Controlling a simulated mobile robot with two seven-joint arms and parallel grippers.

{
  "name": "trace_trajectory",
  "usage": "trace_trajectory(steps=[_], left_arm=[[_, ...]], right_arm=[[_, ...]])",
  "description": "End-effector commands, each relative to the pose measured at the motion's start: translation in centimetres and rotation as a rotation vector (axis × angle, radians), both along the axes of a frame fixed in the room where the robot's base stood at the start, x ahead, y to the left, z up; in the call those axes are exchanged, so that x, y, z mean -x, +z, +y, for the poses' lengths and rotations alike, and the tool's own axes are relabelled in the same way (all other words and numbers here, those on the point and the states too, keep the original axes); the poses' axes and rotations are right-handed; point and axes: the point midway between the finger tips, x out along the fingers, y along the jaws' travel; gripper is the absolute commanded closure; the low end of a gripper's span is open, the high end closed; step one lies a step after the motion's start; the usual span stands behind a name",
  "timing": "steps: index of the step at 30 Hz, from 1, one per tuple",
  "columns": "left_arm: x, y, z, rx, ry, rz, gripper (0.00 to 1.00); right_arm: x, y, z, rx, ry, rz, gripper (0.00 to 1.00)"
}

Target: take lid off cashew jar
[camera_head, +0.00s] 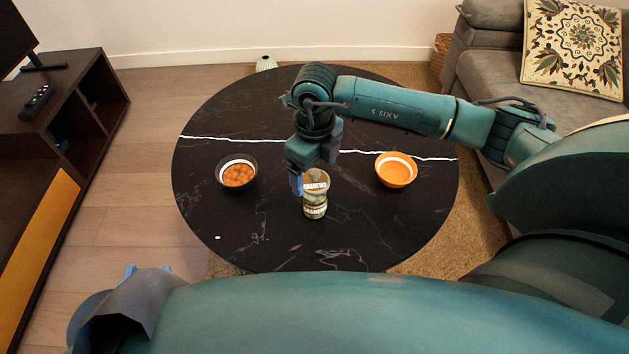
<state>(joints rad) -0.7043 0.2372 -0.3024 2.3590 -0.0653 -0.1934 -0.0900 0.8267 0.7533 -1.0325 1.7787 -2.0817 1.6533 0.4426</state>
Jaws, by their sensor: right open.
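The cashew jar (315,204), with a pale label, stands upright on the round black table (250,245). Its top is partly behind my right gripper, so I cannot clearly make out the lid. My right gripper (308,186) points down at the top of the jar, with its jaws open. One blue fingertip is beside the jar's upper left side; I cannot tell whether it touches.
A dark bowl of orange-brown pieces (237,172) stands left of the jar. An orange bowl (396,170) stands to the right. A dark cabinet (75,110) is at left, a grey sofa (490,55) at right.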

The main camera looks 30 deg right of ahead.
Motion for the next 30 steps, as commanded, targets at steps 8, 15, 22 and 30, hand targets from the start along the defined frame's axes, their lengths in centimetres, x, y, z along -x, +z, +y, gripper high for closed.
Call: trace_trajectory(steps=[8, 15, 22, 30], left_arm=[[-0.06, 0.05, -0.12, 0.002, -0.005, -0.029, 0.64], [-0.05, 0.05, -0.11, 0.003, -0.005, -0.028, 0.64], [-0.04, 0.04, -0.12, 0.003, -0.005, -0.028, 0.64], [-0.04, 0.03, -0.12, 0.002, -0.005, -0.027, 0.64]], right_arm=[[-0.06, -1.45, 0.05, -0.002, 0.000, -0.002, 0.15], [-0.06, -1.41, 0.05, -0.002, 0.000, -0.001, 0.25], [-0.06, -1.39, 0.05, -0.002, 0.000, -0.001, 0.44], [-0.06, -1.38, 0.05, -0.002, 0.000, -0.001, 0.63]])
